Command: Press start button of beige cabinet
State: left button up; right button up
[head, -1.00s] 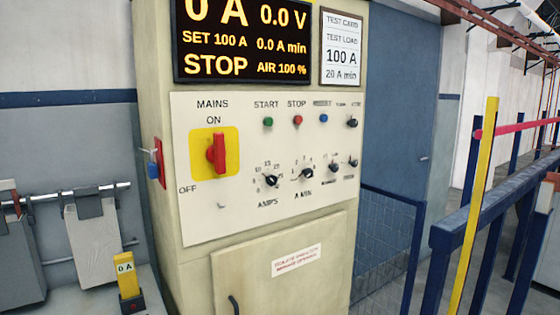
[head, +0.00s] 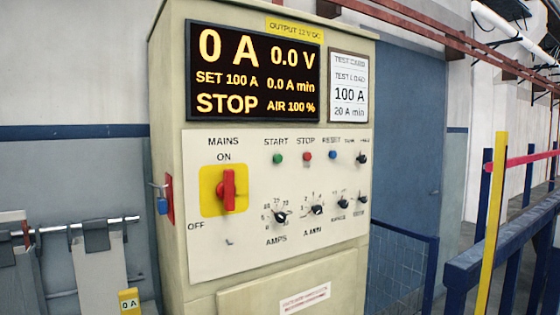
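The beige cabinet (head: 168,262) stands in the middle of the head view, with a pale control panel (head: 270,182) on its front. The green start button (head: 277,158) is in the panel's upper row, under the label START. The red stop button (head: 307,156) is just to its right, and a blue button (head: 333,154) is further right. The red mains switch (head: 229,190) on its yellow plate is upright at ON. The display (head: 253,75) reads 0 A, 0.0 V, SET 100 A and STOP. Neither of my grippers is in view.
Several dark knobs (head: 281,216) sit below the buttons. A test card (head: 348,86) is beside the display. A rail with hanging grey plates (head: 100,277) is at left. A blue barrier with a yellow post (head: 491,220) is at right, and a blue door (head: 405,120) is behind.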

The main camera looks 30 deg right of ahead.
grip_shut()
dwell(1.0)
